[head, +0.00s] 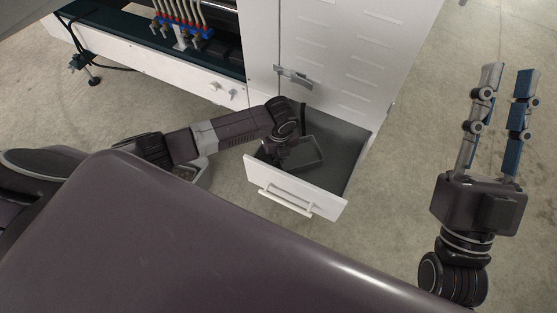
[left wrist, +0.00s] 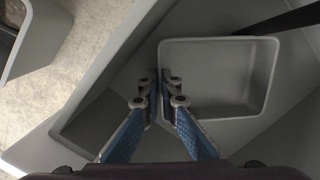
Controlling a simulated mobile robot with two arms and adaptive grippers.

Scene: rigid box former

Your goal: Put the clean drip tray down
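The grey, shallow rectangular drip tray (head: 314,156) is inside the open drawer (head: 292,190) of the white machine. It also shows in the left wrist view (left wrist: 222,82), and its inside looks empty and clean. My left gripper (left wrist: 160,85) reaches down into the drawer, its fingers close together on either side of the tray's left wall. The tray looks level at the drawer floor; whether it rests fully on it I cannot tell. In the head view my left wrist hides the fingers and part of the tray. My right gripper (head: 504,85) is open and empty, pointing up, away from the drawer.
Another grey container (head: 197,172) is partly hidden beneath my left arm, left of the drawer; its edge shows in the left wrist view (left wrist: 35,45). The white cabinet door (head: 345,50) stands above the drawer. The concrete floor to the right is clear.

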